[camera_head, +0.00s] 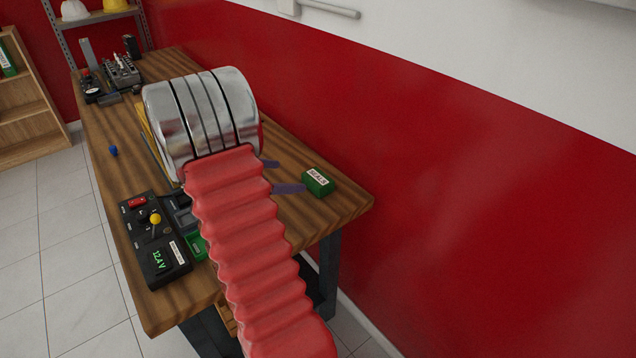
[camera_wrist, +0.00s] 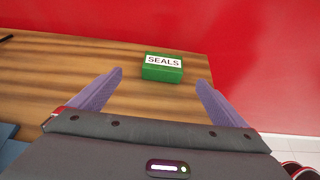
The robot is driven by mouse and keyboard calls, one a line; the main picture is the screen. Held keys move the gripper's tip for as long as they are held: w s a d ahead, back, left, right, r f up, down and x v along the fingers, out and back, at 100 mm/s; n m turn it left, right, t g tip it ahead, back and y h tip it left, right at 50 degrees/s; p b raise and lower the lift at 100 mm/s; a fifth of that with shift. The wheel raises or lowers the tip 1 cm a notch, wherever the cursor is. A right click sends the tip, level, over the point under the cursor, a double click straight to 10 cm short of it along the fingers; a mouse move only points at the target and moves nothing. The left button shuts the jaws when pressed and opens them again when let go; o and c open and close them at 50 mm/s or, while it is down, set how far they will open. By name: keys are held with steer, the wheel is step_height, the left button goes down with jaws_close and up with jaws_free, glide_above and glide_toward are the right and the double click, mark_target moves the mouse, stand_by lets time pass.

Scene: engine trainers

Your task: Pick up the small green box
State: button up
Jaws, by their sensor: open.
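The small green box (camera_head: 318,183) with a white label sits on the wooden table near its right end, close to the red wall. It also shows in the wrist view (camera_wrist: 162,68), where its label reads "SEALS". My gripper (camera_wrist: 160,80) has its two purple fingers spread wide, with the box ahead between their tips and touching neither. In the head view the purple fingers of my gripper (camera_head: 276,176) reach out from behind my arm, just left of the box. My arm hides part of the table there.
The wooden table (camera_head: 350,201) ends just right of the box, with the red wall (camera_head: 430,160) behind. A black control box (camera_head: 155,240) with a yellow knob stands at the front left, and a blue item (camera_head: 113,150) lies farther back. Engine parts (camera_head: 122,72) stand at the far end.

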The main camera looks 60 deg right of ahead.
mark_target(315, 178)
steer(key=x, duration=0.8)
steer(key=shift+s+d+f, duration=0.15)
steer(key=shift+d, duration=0.1)
steer(key=shift+s+x, duration=0.15)
steer(key=shift+x, duration=1.15)
steer(key=shift+s+x, duration=0.15)
steer(key=shift+x, duration=1.15)
steer(key=shift+a, duration=0.15)
steer(key=c, duration=1.2)
